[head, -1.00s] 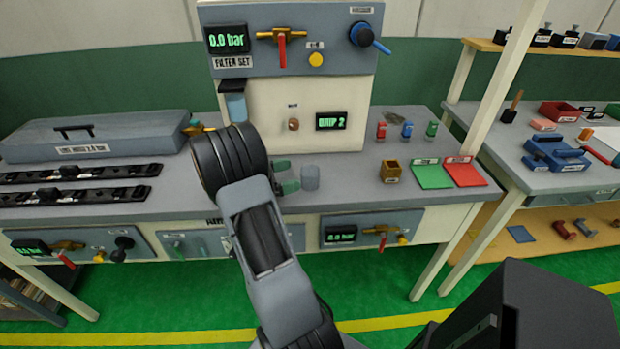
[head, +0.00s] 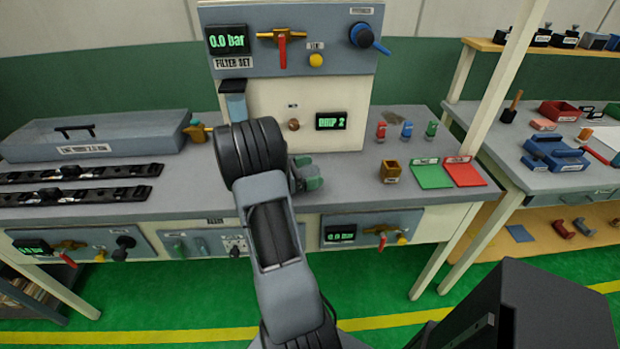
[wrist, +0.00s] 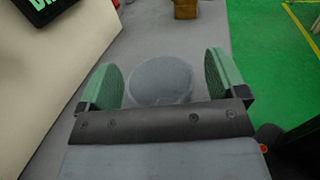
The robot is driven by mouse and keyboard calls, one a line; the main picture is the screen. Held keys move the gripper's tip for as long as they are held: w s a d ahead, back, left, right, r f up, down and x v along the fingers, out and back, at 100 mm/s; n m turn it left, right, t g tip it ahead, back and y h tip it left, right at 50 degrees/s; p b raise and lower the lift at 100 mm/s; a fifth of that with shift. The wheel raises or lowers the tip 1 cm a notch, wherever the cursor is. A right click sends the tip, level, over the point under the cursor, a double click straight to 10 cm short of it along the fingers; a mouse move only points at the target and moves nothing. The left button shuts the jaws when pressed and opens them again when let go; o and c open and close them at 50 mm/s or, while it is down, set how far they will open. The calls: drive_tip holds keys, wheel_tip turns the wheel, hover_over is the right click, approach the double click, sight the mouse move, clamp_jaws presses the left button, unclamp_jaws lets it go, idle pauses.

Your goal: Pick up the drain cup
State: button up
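The drain cup (wrist: 161,80) is a grey, round-topped cup on the grey bench, seen in the wrist view between the two green finger pads. My gripper (wrist: 163,82) is open around it, with a visible gap at each pad; the gap on the right looks a little wider. In the head view my gripper (head: 308,175) is low over the bench, right of my dark wrist joint. The cup cannot be made out there, hidden by the gripper and arm.
A brown square container (head: 391,171) stands to the right on the bench, beside a green mat (head: 433,176) and a red mat (head: 465,174). The white filter panel (head: 268,112) rises behind. Red, blue and green small pieces stand near the bench's back right.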

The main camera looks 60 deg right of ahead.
drive_tip(key=c, duration=1)
drive_tip(key=shift+o, duration=0.2)
drive_tip(key=shift+r, duration=0.1)
